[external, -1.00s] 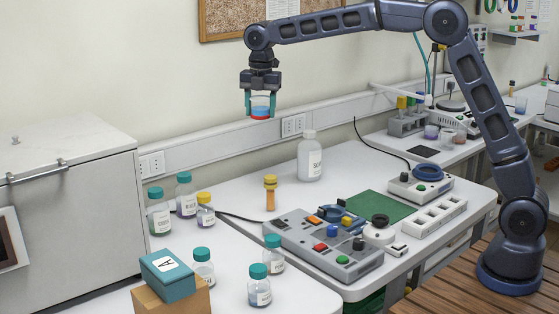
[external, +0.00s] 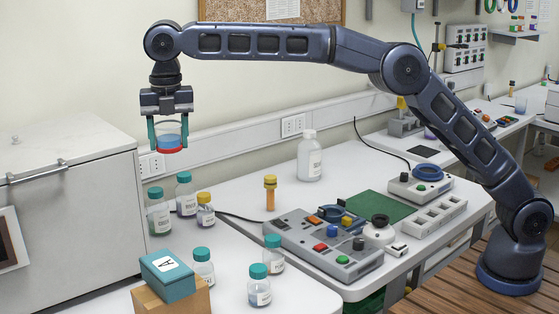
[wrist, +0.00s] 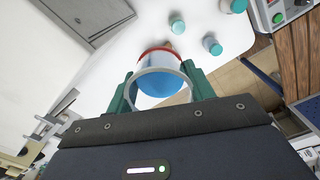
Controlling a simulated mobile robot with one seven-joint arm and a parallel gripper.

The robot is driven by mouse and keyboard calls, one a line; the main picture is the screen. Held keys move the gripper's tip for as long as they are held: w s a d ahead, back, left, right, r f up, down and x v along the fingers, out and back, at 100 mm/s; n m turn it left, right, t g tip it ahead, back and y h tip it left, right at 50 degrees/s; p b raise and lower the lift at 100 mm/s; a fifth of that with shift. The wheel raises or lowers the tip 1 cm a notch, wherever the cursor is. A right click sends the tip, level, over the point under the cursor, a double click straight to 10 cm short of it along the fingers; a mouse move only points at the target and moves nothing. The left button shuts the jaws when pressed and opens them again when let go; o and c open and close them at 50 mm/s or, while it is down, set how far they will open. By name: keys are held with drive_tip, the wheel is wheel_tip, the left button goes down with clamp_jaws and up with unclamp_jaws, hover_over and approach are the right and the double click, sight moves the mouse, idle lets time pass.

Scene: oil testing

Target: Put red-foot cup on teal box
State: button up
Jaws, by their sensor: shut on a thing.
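The red-foot cup (external: 170,139) is clear, with blue contents and a red base. My gripper (external: 170,130) is shut on it, with one teal finger on each side, and holds it upright in the air. The cup also shows in the wrist view (wrist: 159,84) between the fingers. The teal box (external: 167,276) has a white label marked A on top and sits on a brown block (external: 175,300) at the lower left. The cup is high above the table, roughly over the bottles behind the box. I cannot make out the teal box in the wrist view.
Several teal-capped bottles stand around the box, with one (external: 203,268) close to its right and one (external: 159,212) behind. A yellow-capped bottle (external: 205,211) is behind too. A grey control panel (external: 322,246) lies to the right. A white cabinet (external: 65,215) stands at left.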

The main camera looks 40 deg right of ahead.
drive_tip(key=n, duration=0.2)
hover_over(165, 265)
wheel_tip(165, 265, down, 19)
drive_tip(key=shift+f, duration=0.1)
idle(0.3)
drive_tip(key=shift+f, duration=0.15)
drive_tip(key=o, duration=1)
drive_tip(key=shift+d+r, duration=0.15)
drive_tip(key=shift+r, duration=6)
